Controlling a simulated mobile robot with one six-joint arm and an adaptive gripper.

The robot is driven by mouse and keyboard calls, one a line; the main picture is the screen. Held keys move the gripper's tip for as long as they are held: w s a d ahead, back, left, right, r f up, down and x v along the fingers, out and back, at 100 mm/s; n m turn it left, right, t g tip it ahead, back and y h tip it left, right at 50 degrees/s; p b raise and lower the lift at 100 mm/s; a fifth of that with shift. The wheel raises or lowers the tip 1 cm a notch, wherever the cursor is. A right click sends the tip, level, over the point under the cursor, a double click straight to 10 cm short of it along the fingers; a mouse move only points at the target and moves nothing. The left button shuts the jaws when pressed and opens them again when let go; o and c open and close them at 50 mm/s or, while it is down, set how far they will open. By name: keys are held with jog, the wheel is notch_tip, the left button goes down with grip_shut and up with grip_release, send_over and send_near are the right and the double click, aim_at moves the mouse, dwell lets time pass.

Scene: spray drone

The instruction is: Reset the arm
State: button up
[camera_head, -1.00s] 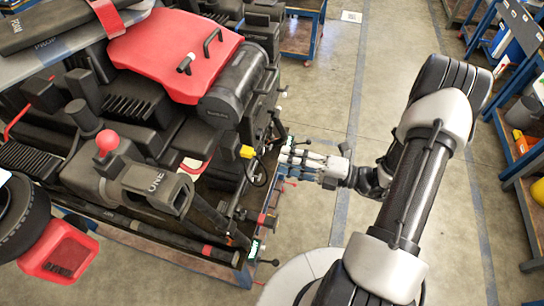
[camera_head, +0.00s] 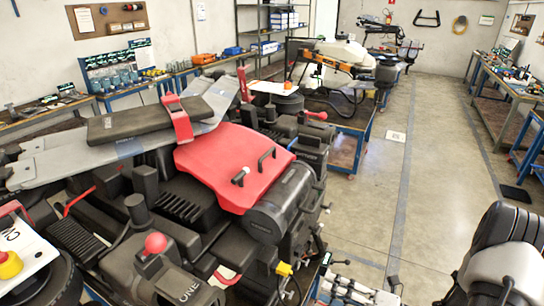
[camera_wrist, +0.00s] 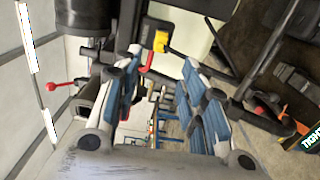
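My gripper (camera_head: 338,287) shows at the bottom edge of the head view, beside the right side of the black-and-red spray drone. My arm (camera_head: 500,262) enters at the bottom right. In the wrist view, the two blue-padded fingers of my gripper (camera_wrist: 163,92) stand apart with nothing between them. The spray drone has a red cover (camera_head: 225,165). A yellow connector (camera_head: 284,269) on its side is close to my gripper; it also shows ahead of the fingers in the wrist view (camera_wrist: 161,41).
A second drone (camera_head: 340,55) stands on a blue-framed table at the back. Workbenches (camera_head: 505,85) line the right wall, and a bench with tools (camera_head: 125,90) lines the left. The grey floor aisle (camera_head: 385,190) right of the drone is clear.

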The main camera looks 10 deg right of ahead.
jog(key=s+a+r+n+g+h+b, duration=0.2)
jog(key=s+a+r+n+g, duration=0.25)
jog(key=n, duration=0.65)
jog(key=s+a+r+n+g+h+b, duration=0.2)
jog(key=s+a+n+g, duration=0.2)
jog(key=a+n+g, duration=0.45)
jog(key=s+d+r+n+t+h+b, duration=0.2)
jog(key=n+h, duration=0.3)
jog(key=n, duration=0.6)
jog(key=s+d+r+n+t+h+b, duration=0.2)
jog(key=s+n+t+h, duration=0.3)
jog(key=n, duration=0.7)
jog(key=shift+d+h+b, duration=0.3)
jog(key=shift+d+b, duration=0.45)
jog(key=shift+s+r+n, duration=0.1)
jog(key=shift+n, duration=0.15)
jog(key=shift+c, duration=0.6)
jog(key=shift+d, duration=0.15)
